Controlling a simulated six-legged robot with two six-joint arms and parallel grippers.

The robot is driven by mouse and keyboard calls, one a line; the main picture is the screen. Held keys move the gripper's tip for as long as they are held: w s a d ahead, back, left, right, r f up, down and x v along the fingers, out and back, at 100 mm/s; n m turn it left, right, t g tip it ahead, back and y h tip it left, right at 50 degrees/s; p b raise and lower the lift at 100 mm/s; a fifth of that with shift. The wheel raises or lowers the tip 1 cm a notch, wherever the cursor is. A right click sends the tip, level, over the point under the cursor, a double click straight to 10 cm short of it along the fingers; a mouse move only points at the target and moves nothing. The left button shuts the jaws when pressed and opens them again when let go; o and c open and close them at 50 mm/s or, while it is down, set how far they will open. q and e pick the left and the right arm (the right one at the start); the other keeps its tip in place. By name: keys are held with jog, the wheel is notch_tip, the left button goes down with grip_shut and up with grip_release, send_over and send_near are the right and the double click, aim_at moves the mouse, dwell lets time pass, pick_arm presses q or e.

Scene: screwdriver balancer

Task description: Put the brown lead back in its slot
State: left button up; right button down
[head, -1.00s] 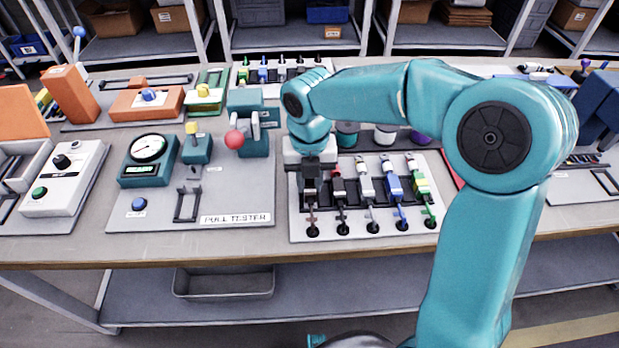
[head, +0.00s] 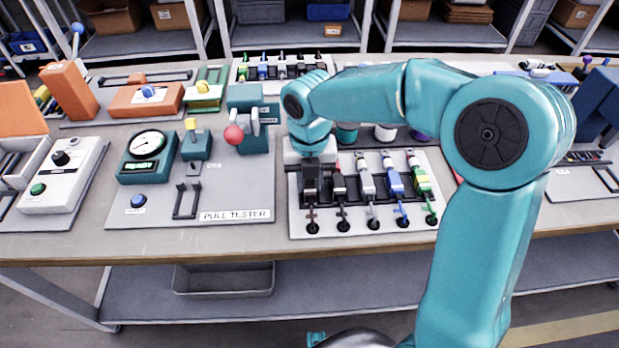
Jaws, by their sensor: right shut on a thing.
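The rack (head: 405,230) is a white board with a row of leads lying front to back, each ending at a black round end at the front edge. The brown lead (head: 312,213) is at the left end of the row, in line with the leftmost place. My right gripper (head: 311,178) points down at this end of the rack and is shut on the lead's dark upper part. The fingers hide most of that part, so I cannot tell whether it is fully seated. My left gripper is not in view.
Cups (head: 385,132) stand behind the rack. Bare bench shows in front.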

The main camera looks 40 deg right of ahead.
jog(key=c, duration=0.9)
grip_release()
jog(key=shift+o, duration=0.2)
notch_tip(320, 180, up, 16)
jog(key=p, duration=0.3)
jog(key=shift+r+p, duration=0.2)
jog(key=shift+p, duration=0.2)
